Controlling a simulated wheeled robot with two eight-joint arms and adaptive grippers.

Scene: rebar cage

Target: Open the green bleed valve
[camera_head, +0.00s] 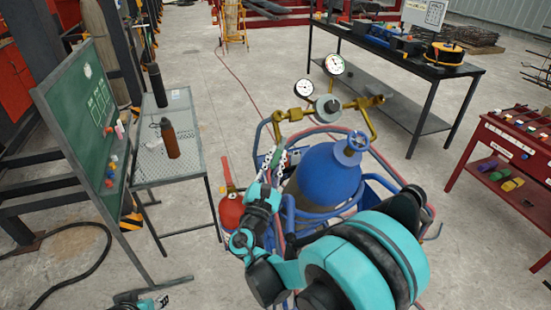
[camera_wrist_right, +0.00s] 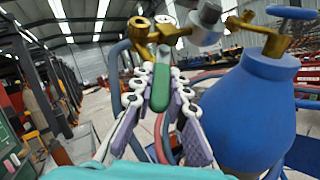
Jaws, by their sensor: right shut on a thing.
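The green bleed valve handle (camera_wrist_right: 160,88) hangs below brass fittings (camera_wrist_right: 153,30) in the right wrist view. My right gripper (camera_wrist_right: 160,80) has its two pale, purple-padded fingers on either side of the handle and is shut on it. A small teal and dark part of my left gripper (camera_head: 140,300) shows at the lower left edge, too cut off to read.
A red extinguisher (camera_head: 231,212) stands left of the cylinder. A mesh table (camera_head: 185,108) holds two bottles, beside a green board (camera_head: 85,110). A black bench (camera_head: 400,85) and a red table (camera_head: 500,160) stand right. Hoses surround the cylinder closely.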

